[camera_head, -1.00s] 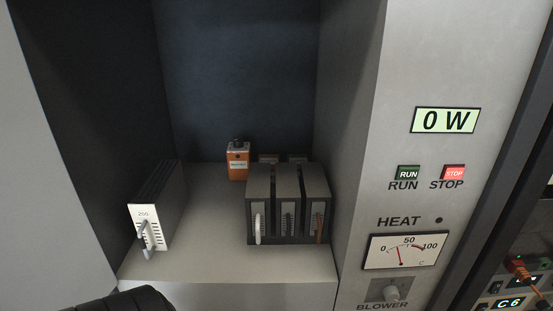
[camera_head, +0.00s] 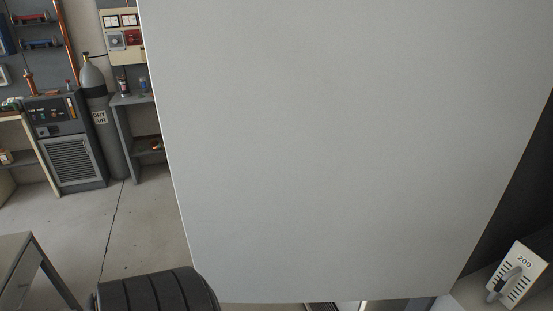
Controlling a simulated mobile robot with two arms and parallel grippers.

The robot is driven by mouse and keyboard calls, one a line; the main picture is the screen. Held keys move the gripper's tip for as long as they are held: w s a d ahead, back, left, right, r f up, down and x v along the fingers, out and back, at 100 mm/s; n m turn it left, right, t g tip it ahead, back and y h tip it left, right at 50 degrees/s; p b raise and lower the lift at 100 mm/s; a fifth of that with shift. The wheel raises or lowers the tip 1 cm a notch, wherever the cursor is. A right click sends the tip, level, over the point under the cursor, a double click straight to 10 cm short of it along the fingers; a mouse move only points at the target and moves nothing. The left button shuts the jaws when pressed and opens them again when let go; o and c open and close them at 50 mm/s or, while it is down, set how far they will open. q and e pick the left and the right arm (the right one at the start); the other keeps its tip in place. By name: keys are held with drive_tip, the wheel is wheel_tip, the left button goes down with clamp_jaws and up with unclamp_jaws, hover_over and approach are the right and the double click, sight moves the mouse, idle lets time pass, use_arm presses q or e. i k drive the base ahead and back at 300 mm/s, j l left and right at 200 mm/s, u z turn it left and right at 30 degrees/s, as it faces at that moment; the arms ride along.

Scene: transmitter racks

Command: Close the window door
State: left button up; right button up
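A large plain light-grey panel (camera_head: 340,150) fills the middle of the head view. It looks like the door, standing open at the left side of the cabinet, but I see no window or handle on this face. Its left edge and bottom edge are free, with the room showing beyond them. Its right edge borders the dark cabinet interior (camera_head: 525,200). Neither of my grippers is in view. A black ribbed part at the bottom left seems to be my own arm.
A module marked 200 (camera_head: 516,274) stands in the cabinet at the lower right. At the left are a gas cylinder (camera_head: 100,115), a grey machine (camera_head: 68,140) and a table corner (camera_head: 22,255). The concrete floor (camera_head: 140,220) between them and the panel is clear.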

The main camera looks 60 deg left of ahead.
sight(317, 151)
drive_tip(key=j+u, duration=0.2)
drive_tip(key=u, duration=0.15)
drive_tip(key=k+j+u, duration=0.1)
drive_tip(key=j+u, duration=0.25)
drive_tip(key=j+z, duration=0.45)
drive_tip(key=j, duration=0.4)
drive_tip(key=j+z, duration=0.5)
drive_tip(key=j, duration=0.35)
drive_tip(key=k, duration=0.1)
